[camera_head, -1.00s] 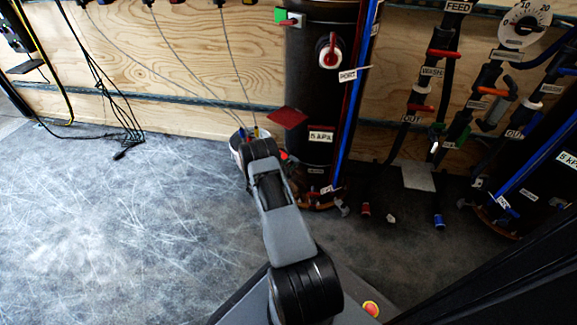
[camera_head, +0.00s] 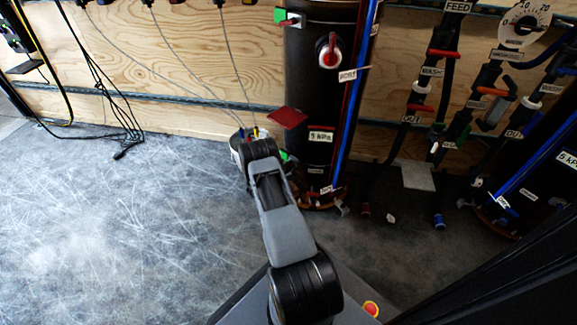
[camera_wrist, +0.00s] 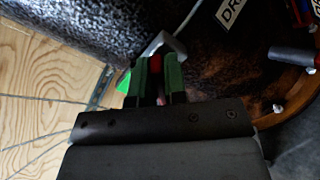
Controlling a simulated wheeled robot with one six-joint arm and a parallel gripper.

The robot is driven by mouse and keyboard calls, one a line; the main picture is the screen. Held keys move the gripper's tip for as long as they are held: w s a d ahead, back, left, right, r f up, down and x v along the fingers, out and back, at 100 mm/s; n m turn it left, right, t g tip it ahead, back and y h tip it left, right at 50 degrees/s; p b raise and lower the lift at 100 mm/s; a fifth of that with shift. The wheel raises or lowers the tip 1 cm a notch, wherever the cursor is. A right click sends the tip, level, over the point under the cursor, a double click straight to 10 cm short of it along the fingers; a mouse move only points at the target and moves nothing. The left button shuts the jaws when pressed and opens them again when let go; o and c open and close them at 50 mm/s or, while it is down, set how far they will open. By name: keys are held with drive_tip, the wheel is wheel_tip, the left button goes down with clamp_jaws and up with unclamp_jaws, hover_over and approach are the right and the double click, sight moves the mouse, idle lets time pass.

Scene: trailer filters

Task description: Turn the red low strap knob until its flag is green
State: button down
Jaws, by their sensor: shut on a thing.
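My gripper (camera_wrist: 158,76) shows in the wrist view, its two green-padded fingers shut on the red low strap knob (camera_wrist: 155,64), of which only a little shows between them. A bright green flag (camera_wrist: 123,82) shows just left of the fingers, beside the dark tank wall. In the head view my arm hides the knob and my fingers, low at the left side of the black tank (camera_head: 310,95). The green flag shows there as a small patch (camera_head: 287,156) right of my wrist.
A dark red plate (camera_head: 287,117) sticks out above my wrist. A red and white knob (camera_head: 329,51) and an upper green flag (camera_head: 280,15) are higher on the tank. Hoses and valves (camera_head: 425,100) stand to the right. The floor (camera_head: 110,230) at left is clear.

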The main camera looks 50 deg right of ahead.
drive_tip(key=shift+m, duration=1.5)
drive_tip(key=c, duration=1.2)
unclamp_jaws()
drive_tip(key=shift+o, duration=0.2)
drive_tip(key=shift+a, duration=0.15)
drive_tip(key=a+p, duration=0.4)
drive_tip(key=a, duration=0.9)
drive_tip(key=shift+s+a, duration=0.25)
drive_tip(key=shift+a, duration=0.05)
drive_tip(key=shift+p, duration=0.3)
